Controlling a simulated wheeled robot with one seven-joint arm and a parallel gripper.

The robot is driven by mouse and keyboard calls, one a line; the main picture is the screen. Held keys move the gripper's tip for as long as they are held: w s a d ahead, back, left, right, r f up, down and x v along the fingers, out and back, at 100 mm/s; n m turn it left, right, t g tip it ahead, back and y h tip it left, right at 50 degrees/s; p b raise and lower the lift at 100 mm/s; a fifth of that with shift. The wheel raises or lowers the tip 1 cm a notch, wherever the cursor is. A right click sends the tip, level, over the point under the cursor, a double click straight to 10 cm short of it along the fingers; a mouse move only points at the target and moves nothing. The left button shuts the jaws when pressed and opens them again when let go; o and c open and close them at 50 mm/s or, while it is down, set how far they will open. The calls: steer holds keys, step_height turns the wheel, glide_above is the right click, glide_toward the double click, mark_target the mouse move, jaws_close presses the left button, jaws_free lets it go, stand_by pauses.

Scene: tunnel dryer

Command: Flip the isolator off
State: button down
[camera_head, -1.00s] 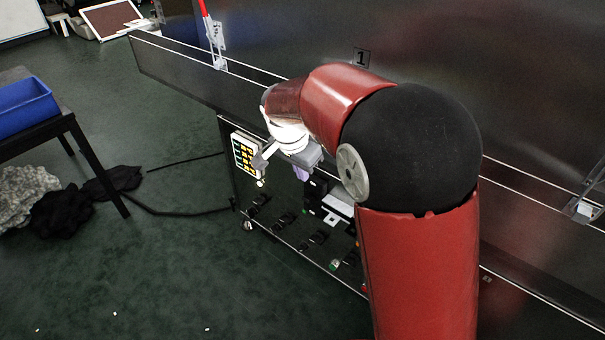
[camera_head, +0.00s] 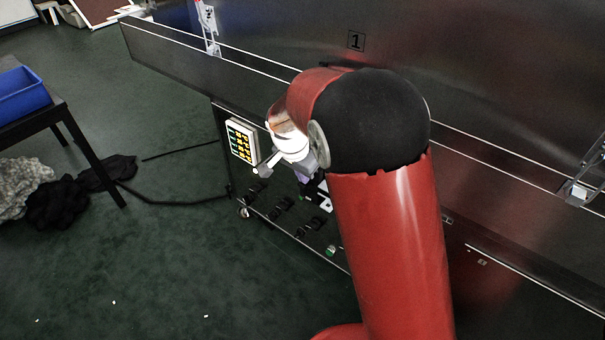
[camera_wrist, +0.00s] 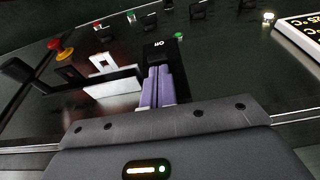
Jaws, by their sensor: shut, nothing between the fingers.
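A black block with white lettering that looks like ON upside down (camera_wrist: 158,48) is on the dark panel in the wrist view; it seems to be the isolator or its lever. My gripper (camera_wrist: 157,70) has its purple fingers shut together with nothing between them. The fingertips appear right at the near edge of this block; I cannot tell whether they touch it. In the head view my gripper (camera_head: 304,178) is at the panel below the dryer's side, and my arm hides most of the block there.
A red mushroom button on a yellow base (camera_wrist: 60,49) and white slotted plates (camera_wrist: 107,68) are left of my fingers. Several black switches and green lamps line the panel. A lit display (camera_head: 241,142) is at the left. Open floor lies in front.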

steer(key=shift+s+a+f+t+h+b, duration=0.25)
steer(key=shift+t+h+b, duration=0.2)
steer(key=shift+b, duration=0.45)
steer(key=s+f+b, duration=0.1)
steer(key=b, duration=0.2)
steer(key=s+a+f+b, duration=0.1)
steer(key=b, duration=0.2)
steer(key=shift+a+f, duration=0.15)
steer(key=shift+f, duration=0.2)
steer(key=shift+w+r, duration=0.1)
steer(key=shift+w, duration=0.05)
steer(key=shift+w+d+r, duration=0.25)
steer(key=shift+w+d, duration=0.2)
